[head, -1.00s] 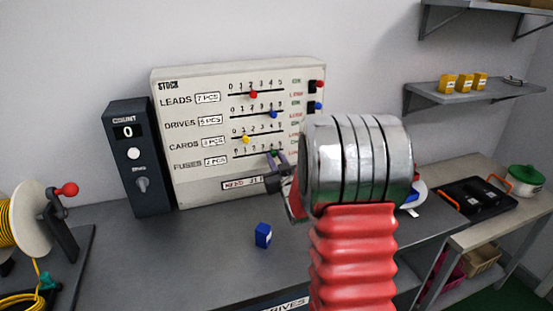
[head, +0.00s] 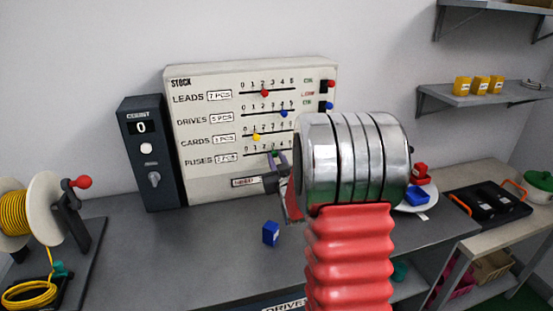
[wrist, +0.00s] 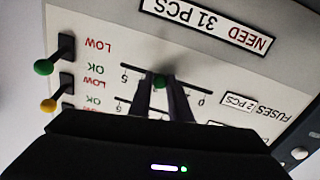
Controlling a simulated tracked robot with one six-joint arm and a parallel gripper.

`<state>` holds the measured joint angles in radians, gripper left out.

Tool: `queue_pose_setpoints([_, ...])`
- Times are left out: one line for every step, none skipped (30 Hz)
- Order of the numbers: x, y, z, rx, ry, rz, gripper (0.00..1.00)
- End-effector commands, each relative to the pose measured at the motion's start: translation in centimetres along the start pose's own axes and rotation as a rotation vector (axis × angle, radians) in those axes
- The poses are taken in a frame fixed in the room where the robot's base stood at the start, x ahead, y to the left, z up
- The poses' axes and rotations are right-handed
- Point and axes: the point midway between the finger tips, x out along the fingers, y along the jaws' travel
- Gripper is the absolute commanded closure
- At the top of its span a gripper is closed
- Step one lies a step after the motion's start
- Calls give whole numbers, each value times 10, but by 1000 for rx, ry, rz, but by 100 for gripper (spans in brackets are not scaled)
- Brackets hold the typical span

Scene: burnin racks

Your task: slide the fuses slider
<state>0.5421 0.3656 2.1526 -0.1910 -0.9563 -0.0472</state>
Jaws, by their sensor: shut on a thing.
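The stock panel (head: 215,180) stands upright against the wall at the back of the bench. Its lowest row is the fuses row, with a green slider knob (head: 275,153) on a slot numbered 0 to 5. My gripper (head: 279,160) reaches the panel from the right and is shut on the green knob. In the upside-down wrist view, the green knob (wrist: 159,81) sits between my two fingertips (wrist: 161,88), near the middle of the slot, around 3. My arm hides the lower right part of the panel in the head view.
Above are the red leads knob (head: 264,92), blue drives knob (head: 284,113) and yellow cards knob (head: 256,136). Toggle switches line the panel's right edge. A count box (head: 150,170) stands left of the panel. A blue block (head: 271,233) lies on the bench.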

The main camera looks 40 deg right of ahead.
Motion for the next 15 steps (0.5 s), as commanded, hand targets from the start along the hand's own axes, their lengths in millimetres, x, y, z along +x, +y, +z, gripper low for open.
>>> queue_pose_setpoints([0,0,0,0,0,1,100])
queue_pose_setpoints([0,1,0,0,0,1,100])
queue_pose_setpoints([0,1,0,0,0,2,100])
queue_pose_setpoints([0,1,0,0,0,2,100])
queue_pose_setpoints([0,1,0,0,0,3,100])
queue_pose_setpoints([0,2,0,0,0,3,100])
queue_pose_setpoints([0,2,0,0,0,3,100])
queue_pose_setpoints([0,2,0,0,0,4,81])
queue_pose_setpoints([0,2,0,0,0,4,79])
queue_pose_setpoints([0,2,0,0,0,4,76])
queue_pose_setpoints([0,3,0,0,0,5,74])
queue_pose_setpoints([0,3,0,0,-1,5,72])
queue_pose_setpoints([0,3,0,0,-1,5,69])
queue_pose_setpoints([0,3,0,0,-1,5,67])
queue_pose_setpoints([0,3,0,0,-1,5,64])
